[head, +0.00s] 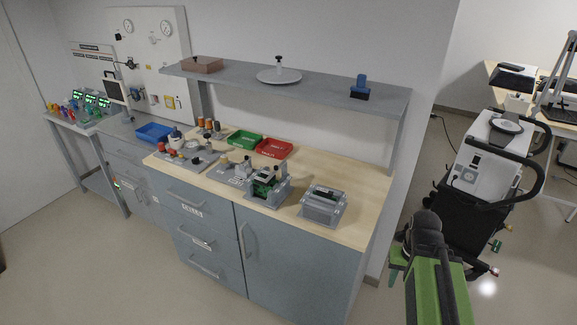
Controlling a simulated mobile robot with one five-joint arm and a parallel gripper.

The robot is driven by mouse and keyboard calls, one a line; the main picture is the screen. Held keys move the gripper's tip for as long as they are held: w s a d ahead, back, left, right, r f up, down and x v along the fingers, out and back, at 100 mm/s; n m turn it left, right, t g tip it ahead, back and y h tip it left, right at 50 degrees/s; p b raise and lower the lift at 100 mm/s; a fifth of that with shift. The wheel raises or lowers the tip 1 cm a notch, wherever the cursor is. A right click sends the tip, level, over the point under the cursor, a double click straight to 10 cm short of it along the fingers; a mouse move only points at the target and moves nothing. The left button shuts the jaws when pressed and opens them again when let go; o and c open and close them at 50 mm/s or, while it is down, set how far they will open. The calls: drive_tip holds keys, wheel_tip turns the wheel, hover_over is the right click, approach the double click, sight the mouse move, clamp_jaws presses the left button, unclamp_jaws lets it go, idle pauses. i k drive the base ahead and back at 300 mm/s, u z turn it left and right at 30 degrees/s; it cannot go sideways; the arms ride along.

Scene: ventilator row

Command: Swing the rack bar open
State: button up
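A grey box-shaped holder (323,206) with a dark top and a pale bar along it stands near the right end of the wooden benchtop. Left of it is a similar grey holder (268,190) with green parts and a raised piece on top. I cannot tell which one carries the rack bar, or whether a bar is swung open or shut. My green and black arm rises at the lower right, in front of the bench's right end. A small green part at its end, perhaps my gripper (397,262), shows beside the dark joint, well apart from both holders; its fingers are not clear.
The wooden benchtop (350,182) has free room at its right end. A grey shelf (320,88) overhangs its back. Green (244,140) and red (274,148) trays lie behind the holders. A wheeled machine with black handles (490,150) stands right of the bench.

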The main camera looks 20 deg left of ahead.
sight(276, 168)
drive_tip(key=k, duration=0.75)
drive_tip(key=u, duration=0.8)
drive_tip(key=i, duration=1.05)
drive_tip(key=z, duration=0.05)
